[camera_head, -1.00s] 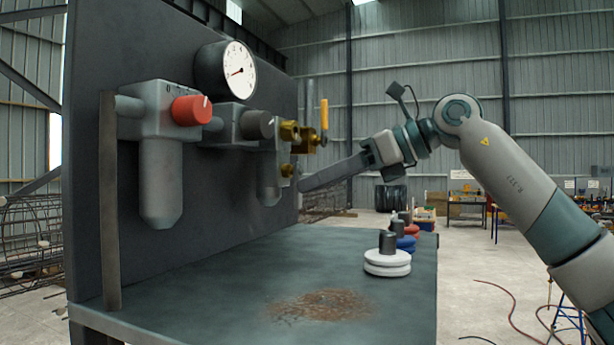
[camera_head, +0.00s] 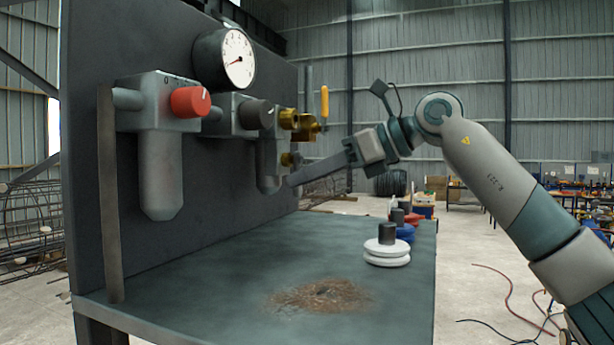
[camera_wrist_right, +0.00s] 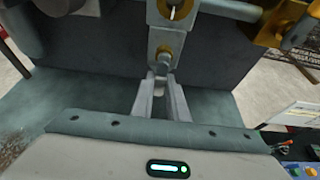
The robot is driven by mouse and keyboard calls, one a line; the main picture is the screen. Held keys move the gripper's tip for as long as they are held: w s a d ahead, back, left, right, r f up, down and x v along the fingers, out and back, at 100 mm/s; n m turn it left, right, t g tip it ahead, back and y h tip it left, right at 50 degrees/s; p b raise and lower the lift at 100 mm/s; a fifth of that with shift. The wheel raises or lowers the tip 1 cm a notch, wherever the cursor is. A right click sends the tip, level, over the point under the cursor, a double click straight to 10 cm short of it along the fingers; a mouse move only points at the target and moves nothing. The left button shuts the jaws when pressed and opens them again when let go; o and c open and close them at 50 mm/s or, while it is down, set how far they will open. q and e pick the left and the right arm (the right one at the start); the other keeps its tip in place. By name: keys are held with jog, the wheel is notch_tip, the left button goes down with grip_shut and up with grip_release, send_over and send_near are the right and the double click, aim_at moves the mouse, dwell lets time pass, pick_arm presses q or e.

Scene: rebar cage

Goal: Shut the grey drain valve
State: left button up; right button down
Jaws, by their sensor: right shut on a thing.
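The grey drain valve (camera_wrist_right: 161,66) shows in the right wrist view as a small grey lever below a brass ring on a grey block (camera_wrist_right: 168,38). My right gripper (camera_wrist_right: 161,84) is shut on its lower end, with one finger on each side. In the head view the right gripper (camera_head: 291,182) reaches in from the right, its fingertips just under the grey block and bowl of the second unit (camera_head: 268,165). The valve itself is too small to make out there. My left gripper is not in view.
A red knob (camera_head: 190,101), a grey knob (camera_head: 257,114) and a round gauge (camera_head: 238,58) are on the dark panel (camera_head: 225,200). A yellow-handled brass valve (camera_head: 324,102) is above my right gripper.

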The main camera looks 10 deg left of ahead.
jog(key=shift+s+a+r+m+g+y, duration=0.1)
jog(key=shift+s+r+m+g+y, duration=0.7)
jog(key=shift+m, duration=1.45)
jog(key=shift+s+a+r+m+g+y, duration=0.15)
jog(key=shift+m+g+y, duration=0.45)
jog(key=shift+m+g, duration=1.15)
jog(key=shift+s+r+m+g+y, duration=0.35)
jog(key=shift+r+m+g+y, duration=0.25)
jog(key=shift+m, duration=2.2)
jog(key=c, duration=1.7)
grip_release()
jog(key=shift+f, duration=0.1)
jog(key=shift+d, duration=0.1)
